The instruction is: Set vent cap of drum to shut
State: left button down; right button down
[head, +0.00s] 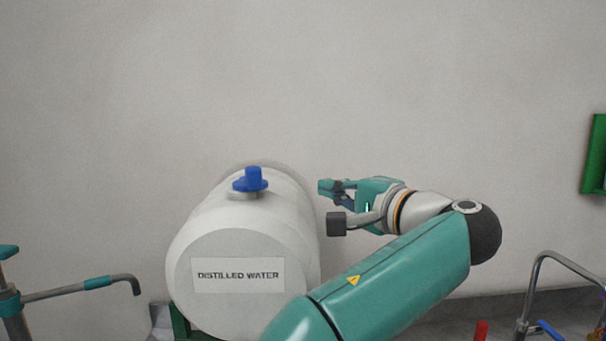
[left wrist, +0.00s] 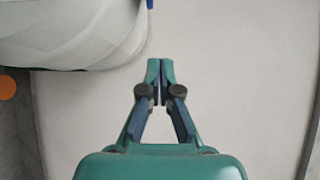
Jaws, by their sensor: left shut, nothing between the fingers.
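The drum (head: 200,222) is white, lies on its side and bears a "DISTILLED WATER" label. Its blue vent cap (head: 250,179) sits on top, with a raised knob. My left gripper (head: 325,187) is to the right of the cap, apart from it, beside the drum's upper right side. In the left wrist view the gripper (left wrist: 160,66) is shut and empty, its fingertips together. The drum (left wrist: 75,30) fills that view's upper left, and a sliver of blue (left wrist: 150,4), likely the cap, shows at the top edge. My right gripper is not in view.
A plain grey wall stands behind the drum. A metal pipe with teal parts (head: 80,288) is at the lower left. A bent metal rail (head: 560,260) and a red item (head: 481,330) are at the lower right. A green frame (head: 594,155) hangs at the right edge. The space above the drum is clear.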

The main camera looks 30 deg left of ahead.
aim_at(251, 176)
pick_arm(q)
jog(key=p+x, duration=0.1)
jog(key=x, duration=0.5)
jog(key=p+x, duration=0.1)
jog(key=x, duration=0.3)
jog(key=shift+s+a+r+p, duration=0.15)
jog(key=shift+s+r+p, duration=0.05)
jog(key=shift+r+p, duration=0.2)
jog(key=shift+s+a+f+b, duration=0.25)
jog(key=shift+s+a+b, duration=0.2)
jog(key=shift+s+a, duration=0.8)
jog(key=shift+s, duration=0.25)
